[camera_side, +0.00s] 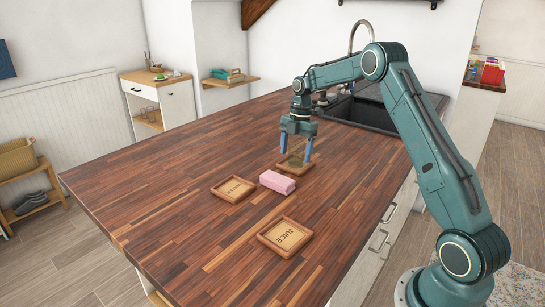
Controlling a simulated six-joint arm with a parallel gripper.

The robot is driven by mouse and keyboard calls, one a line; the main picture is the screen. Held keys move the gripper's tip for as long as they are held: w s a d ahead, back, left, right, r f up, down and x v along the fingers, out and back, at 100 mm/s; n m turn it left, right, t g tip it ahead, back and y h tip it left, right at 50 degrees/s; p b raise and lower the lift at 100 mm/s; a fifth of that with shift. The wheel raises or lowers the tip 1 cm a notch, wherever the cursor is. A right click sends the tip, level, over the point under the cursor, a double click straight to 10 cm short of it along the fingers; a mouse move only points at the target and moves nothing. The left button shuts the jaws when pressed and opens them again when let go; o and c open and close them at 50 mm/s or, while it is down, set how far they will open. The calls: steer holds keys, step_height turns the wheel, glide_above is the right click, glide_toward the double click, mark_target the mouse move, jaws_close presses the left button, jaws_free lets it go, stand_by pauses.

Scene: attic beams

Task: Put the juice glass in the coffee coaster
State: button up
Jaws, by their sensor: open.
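My gripper (295,157) points straight down over the far coaster (311,162), its two blue fingers apart. An olive-tinted, see-through shape (295,162) shows between and below the fingers, within that coaster; it may be the juice glass, but it is too small to tell. The far coaster's label cannot be read. A square wooden coaster marked JUICE (286,236) lies at the front and looks empty. Another wooden coaster (233,189) lies to the left, also empty; its small lettering is hard to read.
A pink block (278,182) lies between the three coasters, close in front of the far one. A dark sink (365,112) with a tall tap is set in the counter behind my gripper. The left part of the wooden counter (150,185) is clear.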

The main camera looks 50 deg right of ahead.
steer(key=shift+r, duration=0.15)
step_height(320, 180, up, 7)
steer(key=d, duration=0.1)
steer(key=shift+r, duration=0.2)
stand_by(0.3)
steer(key=shift+r, duration=0.1)
stand_by(0.5)
steer(key=s+a+r+m+t+h, duration=0.1)
steer(key=s+a+r+m, duration=0.5)
steer(key=a, duration=0.3)
steer(key=s+a+r+m+t, duration=0.25)
steer(key=s+a+r, duration=0.4)
steer(key=a, duration=0.35)
steer(key=s+a+f+m, duration=0.1)
steer(key=s+a+m, duration=0.1)
steer(key=s, duration=0.4)
steer(key=s+a+f+m+t, duration=0.1)
steer(key=s+f+m, duration=0.1)
steer(key=s+m, duration=0.2)
steer(key=s+a+f+m+t, duration=0.1)
steer(key=s+a+m, duration=0.1)
steer(key=s, duration=0.7)
steer(key=shift+s+a+f+m+h, duration=0.2)
steer(key=shift+s+a+m+h, duration=0.2)
steer(key=shift+m, duration=0.35)
